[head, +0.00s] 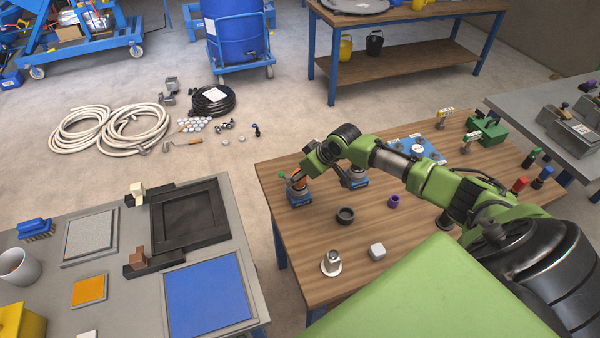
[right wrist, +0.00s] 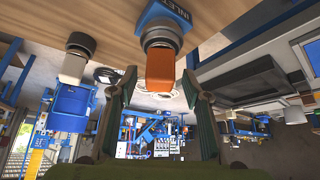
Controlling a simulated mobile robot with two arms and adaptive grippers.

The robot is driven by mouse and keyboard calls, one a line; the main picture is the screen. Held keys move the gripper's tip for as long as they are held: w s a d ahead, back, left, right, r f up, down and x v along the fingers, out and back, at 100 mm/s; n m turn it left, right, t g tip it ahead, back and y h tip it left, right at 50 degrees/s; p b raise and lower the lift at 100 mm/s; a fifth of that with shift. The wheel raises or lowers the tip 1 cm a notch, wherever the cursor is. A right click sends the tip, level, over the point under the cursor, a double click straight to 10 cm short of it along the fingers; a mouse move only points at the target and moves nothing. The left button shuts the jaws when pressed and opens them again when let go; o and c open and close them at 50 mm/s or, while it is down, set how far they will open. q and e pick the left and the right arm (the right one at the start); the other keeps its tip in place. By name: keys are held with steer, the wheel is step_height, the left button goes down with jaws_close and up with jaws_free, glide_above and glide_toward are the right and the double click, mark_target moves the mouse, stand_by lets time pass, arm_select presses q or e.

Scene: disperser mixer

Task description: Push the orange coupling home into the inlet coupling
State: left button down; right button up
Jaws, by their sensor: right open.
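The orange coupling (right wrist: 160,72) shows in the right wrist view with its end at the grey ring of the inlet coupling (right wrist: 161,36). I cannot tell how deep it sits. The inlet coupling is on a blue block (right wrist: 165,12) marked INLET. My right gripper (right wrist: 158,76) is open, one finger on each side of the orange coupling, with visible gaps. In the head view the orange coupling (head: 300,182) stands over the blue block (head: 300,198) near the table's left edge, partly hidden by my right gripper (head: 293,181). My left gripper is not in view.
A second blue-based fitting (head: 355,181) stands just right, under my arm. A dark ring (head: 345,215), a purple cup (head: 393,201), a metal fitting (head: 331,262) and a pale block (head: 377,251) stand on the wooden table (head: 300,240). A grey bench (head: 245,270) lies left, across a gap.

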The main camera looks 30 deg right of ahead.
steer(key=v, duration=1.2)
stand_by(0.6)
